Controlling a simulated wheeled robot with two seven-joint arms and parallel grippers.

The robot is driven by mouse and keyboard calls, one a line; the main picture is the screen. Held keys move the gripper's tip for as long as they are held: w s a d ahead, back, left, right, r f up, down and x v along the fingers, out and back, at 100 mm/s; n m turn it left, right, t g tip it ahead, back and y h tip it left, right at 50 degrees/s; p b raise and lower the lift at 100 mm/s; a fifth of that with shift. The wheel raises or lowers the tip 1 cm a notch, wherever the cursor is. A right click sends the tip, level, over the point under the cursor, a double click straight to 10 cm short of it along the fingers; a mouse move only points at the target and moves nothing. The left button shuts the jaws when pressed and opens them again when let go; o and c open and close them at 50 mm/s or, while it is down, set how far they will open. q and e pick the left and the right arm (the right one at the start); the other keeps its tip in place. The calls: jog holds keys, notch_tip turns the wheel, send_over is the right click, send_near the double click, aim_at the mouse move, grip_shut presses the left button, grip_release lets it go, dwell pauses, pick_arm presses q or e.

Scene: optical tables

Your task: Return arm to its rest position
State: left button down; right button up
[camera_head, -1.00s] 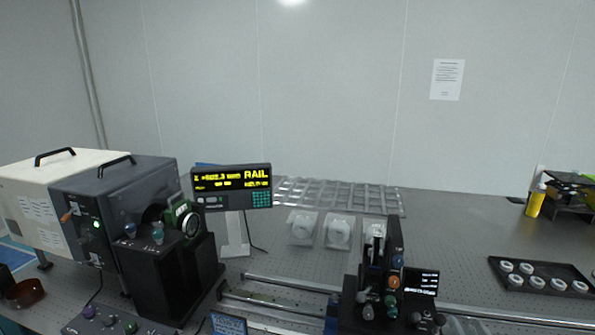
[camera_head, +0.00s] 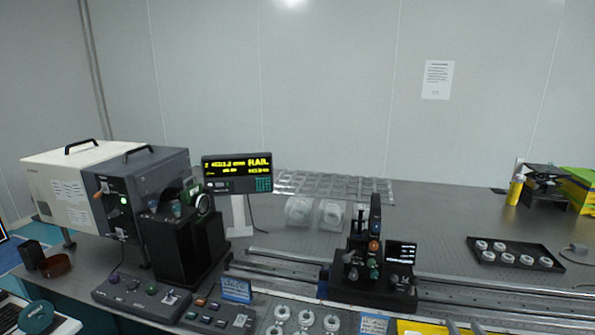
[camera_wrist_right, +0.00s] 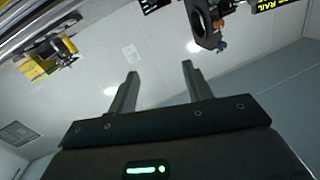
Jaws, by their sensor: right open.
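My right gripper (camera_wrist_right: 160,76) is open and empty in the right wrist view, with its two grey fingers well apart and nothing between them. In the head view only what look like its fingertips (camera_head: 466,328) show at the bottom edge, right of centre. They appear clear of the table equipment. The wrist view is tilted, with wall and ceiling behind the fingers and the equipment along its top edge. My left gripper is in neither view.
A black stage with knobs (camera_head: 372,270) stands on the long rail (camera_head: 500,287). A RAIL display (camera_head: 237,172), a grey lamp housing (camera_head: 118,195) and control boxes (camera_head: 140,296) are at left. A black tray (camera_head: 515,254) of round parts lies at right.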

jog(key=s+a+f+n+g+y, duration=0.1)
jog(key=s+a+f+n+g, duration=0.2)
jog(key=s+a+f+g, duration=0.6)
jog(key=s+a+f+n+g+y, duration=0.15)
jog(key=s+a+f, duration=0.25)
jog(key=s, duration=0.4)
jog(key=s+a+f+n+g, duration=0.1)
jog(key=s+a+f+g, duration=0.2)
jog(key=s+a, duration=0.3)
notch_tip(320, 180, down, 30)
jog(key=s+d+g+b, duration=0.1)
jog(key=s+g+b, duration=0.1)
jog(key=b, duration=0.3)
pick_arm(q)
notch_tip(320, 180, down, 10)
jog(key=b, duration=0.5)
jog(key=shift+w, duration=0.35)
pick_arm(e)
jog(key=s+d+f, duration=0.1)
jog(key=s+f, duration=0.7)
jog(key=f, duration=0.3)
jog(key=s+d+f, duration=0.2)
jog(key=s+f, duration=0.6)
jog(key=f, duration=0.3)
jog(key=shift+s+g, duration=0.4)
jog(key=shift+g, duration=0.05)
jog(key=shift+n, duration=0.25)
